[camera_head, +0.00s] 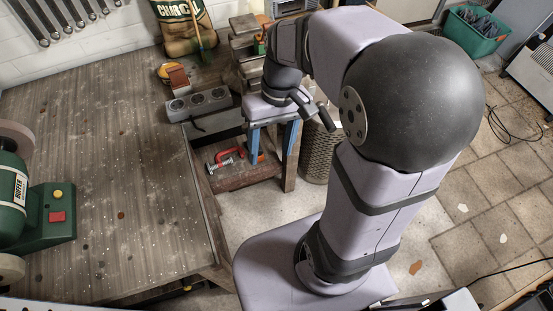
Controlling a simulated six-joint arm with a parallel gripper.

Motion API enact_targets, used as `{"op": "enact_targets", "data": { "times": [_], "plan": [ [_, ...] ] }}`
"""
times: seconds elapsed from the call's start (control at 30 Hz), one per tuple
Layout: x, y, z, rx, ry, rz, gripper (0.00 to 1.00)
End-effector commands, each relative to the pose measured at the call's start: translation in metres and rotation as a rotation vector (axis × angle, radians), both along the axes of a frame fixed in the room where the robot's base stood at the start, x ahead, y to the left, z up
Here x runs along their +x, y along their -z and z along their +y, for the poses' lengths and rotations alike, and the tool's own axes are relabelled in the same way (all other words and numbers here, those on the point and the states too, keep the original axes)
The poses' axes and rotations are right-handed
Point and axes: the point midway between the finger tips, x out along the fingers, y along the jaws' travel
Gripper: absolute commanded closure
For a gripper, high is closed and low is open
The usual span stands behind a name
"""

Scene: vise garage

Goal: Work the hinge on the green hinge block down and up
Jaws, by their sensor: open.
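My gripper (272,140) points down beyond the front edge of the workbench, with two blue fingers spread apart and nothing seen between them. A small green piece with some orange (260,46) shows just left of my wrist, among grey metal blocks at the back. It may be the green hinge block, but it is small and partly hidden by my arm. I cannot tell its hinge or the hinge's position. My gripper is apart from it, nearer the camera and lower in the picture.
A grey block with round holes (200,103) sits near my gripper. A red clamp (226,156) lies on a low shelf. A mesh bin (318,150) stands right of my gripper. The bench middle is clear.

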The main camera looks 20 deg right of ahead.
Motion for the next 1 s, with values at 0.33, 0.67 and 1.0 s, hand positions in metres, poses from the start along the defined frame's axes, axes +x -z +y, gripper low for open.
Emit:
{"op": "enact_targets", "data": {
  "times": [0.33, 0.67, 1.0],
  "plan": [
    [-0.016, 0.016, -0.006, -0.052, 0.01, -0.012, 0.44],
    [-0.017, 0.018, -0.007, -0.06, 0.014, -0.018, 0.44],
    [-0.02, 0.017, -0.006, -0.071, -0.061, 0.005, 1.0]
  ]
}}
